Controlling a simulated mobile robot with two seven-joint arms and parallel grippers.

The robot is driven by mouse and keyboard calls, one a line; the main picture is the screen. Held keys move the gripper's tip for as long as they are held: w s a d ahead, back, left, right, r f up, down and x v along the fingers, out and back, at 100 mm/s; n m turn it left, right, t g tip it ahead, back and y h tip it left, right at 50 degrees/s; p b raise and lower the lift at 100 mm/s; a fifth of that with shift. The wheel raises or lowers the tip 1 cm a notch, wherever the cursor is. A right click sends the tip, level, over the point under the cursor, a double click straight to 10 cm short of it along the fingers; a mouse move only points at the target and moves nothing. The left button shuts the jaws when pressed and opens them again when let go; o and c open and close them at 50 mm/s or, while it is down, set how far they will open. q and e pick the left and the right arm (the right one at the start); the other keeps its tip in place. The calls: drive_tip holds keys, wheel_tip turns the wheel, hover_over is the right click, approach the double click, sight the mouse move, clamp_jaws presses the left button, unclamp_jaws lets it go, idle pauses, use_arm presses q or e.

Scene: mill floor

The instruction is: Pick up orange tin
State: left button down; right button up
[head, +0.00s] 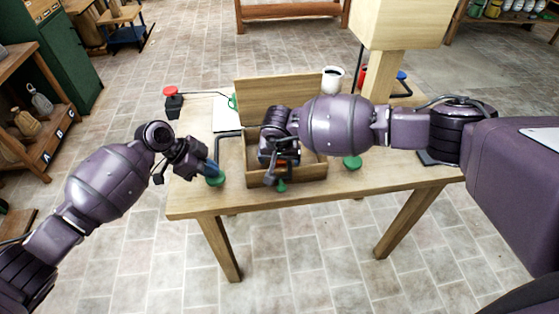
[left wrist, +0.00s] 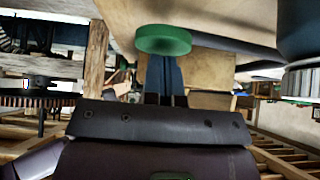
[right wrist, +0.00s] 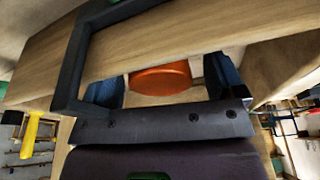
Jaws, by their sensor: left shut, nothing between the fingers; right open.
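The orange tin (right wrist: 160,78) shows in the right wrist view as a round orange shape beside a wooden wall, between my open fingers. My left gripper (head: 213,170) is shut and empty at the table's left, close to a green disc (head: 215,181). The disc also shows just past its fingertips in the left wrist view (left wrist: 163,40).
The table (head: 190,205) also holds a white mug (head: 332,78), a red button on a black base (head: 172,98), another green disc (head: 352,162) and a blue disc (head: 402,76). The box lid (head: 280,93) stands up behind. A wooden post (head: 390,75) rises at the back right.

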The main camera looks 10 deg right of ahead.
drive_tip(key=shift+w+f, duration=0.25)
drive_tip(key=shift+f, duration=0.45)
drive_tip(key=c, duration=1.1)
drive_tip(key=shift+o, duration=0.2)
drive_tip(key=shift+r, duration=0.1)
wheel_tip(320, 180, up, 10)
drive_tip(key=s, duration=1.3)
drive_tip(key=shift+r, duration=0.45)
